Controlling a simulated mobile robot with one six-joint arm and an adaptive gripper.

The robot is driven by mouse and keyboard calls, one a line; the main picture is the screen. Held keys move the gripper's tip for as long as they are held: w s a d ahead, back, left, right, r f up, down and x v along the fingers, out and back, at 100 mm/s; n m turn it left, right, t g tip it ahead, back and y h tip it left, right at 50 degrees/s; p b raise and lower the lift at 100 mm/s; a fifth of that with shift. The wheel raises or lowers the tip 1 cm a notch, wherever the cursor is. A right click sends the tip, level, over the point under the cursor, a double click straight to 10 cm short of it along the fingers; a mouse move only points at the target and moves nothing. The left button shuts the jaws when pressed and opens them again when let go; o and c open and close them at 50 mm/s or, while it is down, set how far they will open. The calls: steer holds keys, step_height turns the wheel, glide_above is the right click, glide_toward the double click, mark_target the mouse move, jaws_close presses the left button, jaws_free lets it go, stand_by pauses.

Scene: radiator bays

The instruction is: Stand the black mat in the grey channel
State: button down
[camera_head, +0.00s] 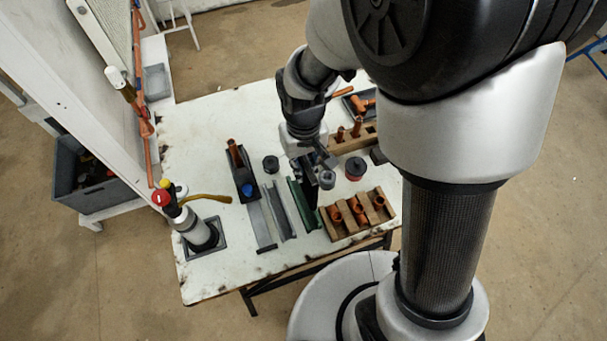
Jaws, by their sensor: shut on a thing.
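My gripper (318,163) points down over the middle of the white table. It is shut on the black mat (310,188), which shows as a dark, narrow, upright shape below the fingers. The mat is partly hidden by the gripper, and I cannot tell whether its lower edge touches anything. The grey channel (280,212) lies on the table to the left of the mat and looks empty. A green channel (301,208) lies between them, close beside the mat.
A flat grey strip (261,225) and a dark tray (241,173) lie further left. A wooden rack (338,230) with copper fittings stands right of the green channel. Small round tins (355,168) stand nearby. The front table area is clear.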

step_height(320, 180, up, 7)
steer(key=shift+f+p, duration=0.1)
steer(key=shift+p, duration=0.7)
steer(key=shift+s+a, duration=0.1)
steer(key=shift+a, duration=0.1)
steer(key=s+a+f+b, duration=0.1)
steer(key=a+f+b, duration=0.2)
steer(key=f, duration=0.4)
steer(key=s+a+f+b, duration=0.1)
steer(key=a+f+b, duration=0.2)
steer(key=f+b, duration=0.2)
steer(key=shift+a+f, duration=0.4)
steer(key=shift+f, duration=0.75)
steer(key=shift+f, duration=0.15)
steer(key=shift+f+b, duration=0.2)
steer(key=shift+b, duration=0.1)
steer(key=shift+f+b, duration=0.4)
steer(key=shift+f, duration=0.15)
